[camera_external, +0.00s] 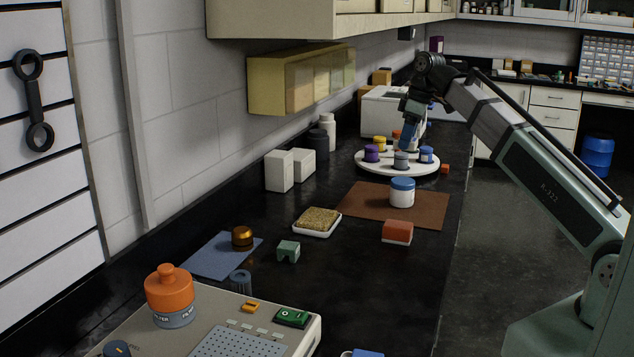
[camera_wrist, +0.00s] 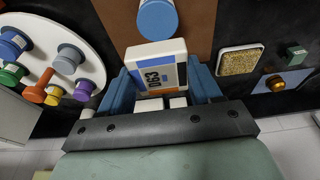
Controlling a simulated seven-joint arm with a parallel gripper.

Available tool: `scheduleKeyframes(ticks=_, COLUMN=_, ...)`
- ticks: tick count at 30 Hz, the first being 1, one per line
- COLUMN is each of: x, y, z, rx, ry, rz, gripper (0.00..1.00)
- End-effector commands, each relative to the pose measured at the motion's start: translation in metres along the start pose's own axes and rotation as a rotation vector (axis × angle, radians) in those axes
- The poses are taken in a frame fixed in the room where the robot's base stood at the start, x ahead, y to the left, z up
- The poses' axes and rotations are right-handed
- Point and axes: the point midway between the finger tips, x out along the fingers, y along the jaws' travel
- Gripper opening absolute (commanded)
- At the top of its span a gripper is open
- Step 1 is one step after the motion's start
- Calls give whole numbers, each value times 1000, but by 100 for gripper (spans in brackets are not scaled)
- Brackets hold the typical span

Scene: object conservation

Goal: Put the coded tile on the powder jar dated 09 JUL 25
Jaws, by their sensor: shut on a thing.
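My gripper (camera_wrist: 162,82) is shut on the coded tile (camera_wrist: 158,62), a white block with a dark printed code and blue and orange patches. In the external view my gripper (camera_external: 408,138) hangs pointing down by the white turntable (camera_external: 440,165); the tile cannot be made out there. The turntable carries several small jars with coloured lids: purple (camera_external: 371,153), yellow (camera_external: 379,143), grey (camera_external: 401,160) and blue (camera_external: 426,154), also orange (camera_wrist: 39,90) and green (camera_wrist: 12,73). A larger white jar with a blue lid (camera_external: 402,191) stands apart. No date is readable on any jar.
The larger jar stands on a brown mat (camera_external: 360,205). A red-and-white block (camera_external: 397,231), a dish with a tan pad (camera_external: 317,222) and a green block (camera_external: 288,251) lie nearby.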

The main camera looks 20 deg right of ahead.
Motion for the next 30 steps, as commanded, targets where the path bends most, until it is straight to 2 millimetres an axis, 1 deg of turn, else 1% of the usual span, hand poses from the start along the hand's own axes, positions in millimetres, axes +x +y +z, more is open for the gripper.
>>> scheduleKeyframes(ticks=10, x=48, y=-2, z=13, rx=-1, ry=-2, rz=-1, gripper=27)
scheduleKeyframes(ticks=12, x=54, y=-1, z=13, rx=-1, ry=0, rz=0, gripper=27)
scheduleKeyframes(ticks=17, x=62, y=-1, z=15, rx=-1, ry=-1, rz=0, gripper=27)
scheduleKeyframes(ticks=25, x=90, y=-1, z=22, rx=-1, ry=-1, rz=0, gripper=27)
scheduleKeyframes(ticks=30, x=93, y=-1, z=22, rx=-1, ry=1, rz=1, gripper=27)
